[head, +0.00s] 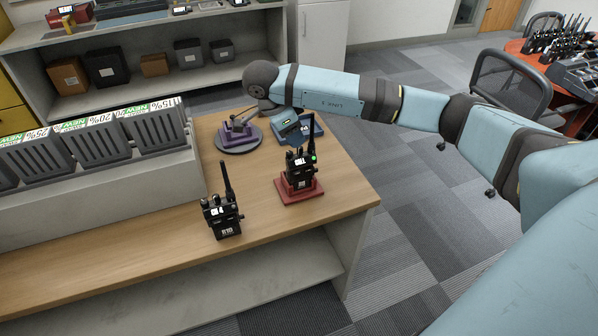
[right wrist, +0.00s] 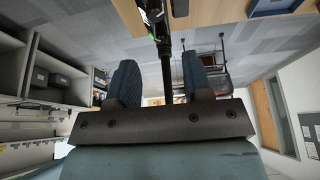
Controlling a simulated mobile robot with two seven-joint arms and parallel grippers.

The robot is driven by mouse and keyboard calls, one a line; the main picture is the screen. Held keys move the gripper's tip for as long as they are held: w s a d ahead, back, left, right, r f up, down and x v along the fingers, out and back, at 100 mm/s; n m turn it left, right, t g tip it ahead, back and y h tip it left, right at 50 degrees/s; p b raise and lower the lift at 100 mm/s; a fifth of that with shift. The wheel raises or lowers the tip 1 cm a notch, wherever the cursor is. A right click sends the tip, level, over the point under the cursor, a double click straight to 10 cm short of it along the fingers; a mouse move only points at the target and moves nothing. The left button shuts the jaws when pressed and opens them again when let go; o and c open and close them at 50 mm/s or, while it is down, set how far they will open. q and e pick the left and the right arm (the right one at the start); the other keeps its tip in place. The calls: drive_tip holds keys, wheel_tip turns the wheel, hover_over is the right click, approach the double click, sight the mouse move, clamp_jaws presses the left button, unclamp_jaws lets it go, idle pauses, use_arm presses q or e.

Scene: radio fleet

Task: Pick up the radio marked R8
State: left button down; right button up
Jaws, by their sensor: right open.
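A black radio (head: 299,168) with a green light stands upright in a red stand (head: 300,191) on the wooden table; its label is too small to read surely. Another black radio (head: 222,215), whose label looks like R10, stands at the table's front edge. My right gripper (head: 297,136) is just behind and above the radio in the red stand, partly hidden by it. In the right wrist view the gripper (right wrist: 161,78) is open, with a radio's antenna (right wrist: 166,65) between its fingers and the radio's body (right wrist: 153,12) beyond, at the top edge. I cannot see an R8 mark. My left gripper is not in view.
Grey bins (head: 100,140) with price signs stand at left. A shelf with boxes is behind. Wood is clear between the radios.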

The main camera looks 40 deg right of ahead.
drive_tip(key=x, duration=0.4)
drive_tip(key=shift+f+p, duration=0.3)
drive_tip(key=shift+f, duration=0.05)
drive_tip(key=shift+c, duration=0.2)
clamp_jaws()
drive_tip(key=shift+r, duration=0.1)
